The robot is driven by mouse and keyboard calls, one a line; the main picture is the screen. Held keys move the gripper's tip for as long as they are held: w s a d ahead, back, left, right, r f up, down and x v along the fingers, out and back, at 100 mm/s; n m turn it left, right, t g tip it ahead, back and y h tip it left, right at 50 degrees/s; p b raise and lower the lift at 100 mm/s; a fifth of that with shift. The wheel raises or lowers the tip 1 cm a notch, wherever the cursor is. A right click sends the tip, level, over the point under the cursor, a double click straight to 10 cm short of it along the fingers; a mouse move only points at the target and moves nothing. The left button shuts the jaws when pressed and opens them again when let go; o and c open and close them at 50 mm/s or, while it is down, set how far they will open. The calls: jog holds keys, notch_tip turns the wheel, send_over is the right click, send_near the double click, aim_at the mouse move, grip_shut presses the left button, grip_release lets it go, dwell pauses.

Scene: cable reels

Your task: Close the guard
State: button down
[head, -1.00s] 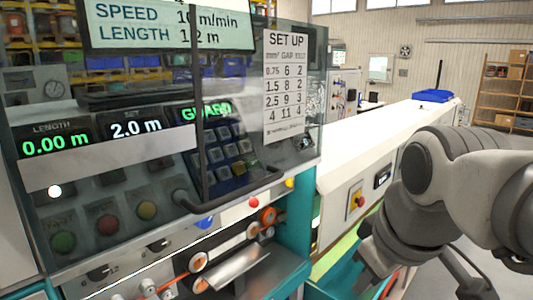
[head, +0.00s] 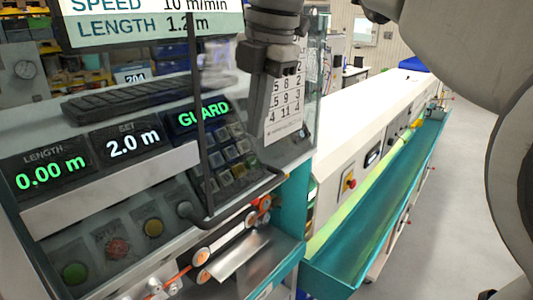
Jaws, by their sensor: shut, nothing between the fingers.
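The guard (head: 298,148) is a clear panel in front of the machine's control face. A dark bar handle (head: 240,203) runs along its lower part, below the keypad, and a thin dark upright bar crosses the panel. I cannot tell whether the panel is fully shut. A small display on the machine reads GUARD (head: 203,113) in green. My gripper (head: 251,138) is shut and empty, pointing down in front of the upper right of the panel. It is above the handle and apart from it, and it hides part of the set-up chart (head: 285,108).
Round buttons (head: 118,246) and displays line the panel's left side. Rollers with an orange cable (head: 203,256) lie below. A long white bench with a teal trough (head: 365,235) runs back to the right. The grey floor on the right is clear.

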aim_at(246, 198)
jog(key=f, duration=0.4)
jog(key=w+a+f, duration=0.1)
jog(key=f, duration=0.4)
jog(key=a+f, duration=0.1)
jog(key=f, duration=0.3)
jog(key=shift+w+f+b, duration=0.25)
jog(key=shift+w+b, duration=0.05)
jog(key=shift+f, duration=0.1)
notch_tip(246, 198, down, 38)
jog(key=b, duration=2.5)
jog(key=shift+s, duration=0.15)
jog(key=shift+d+f, duration=0.1)
jog(key=shift+f, duration=0.1)
jog(key=shift+r, duration=0.1)
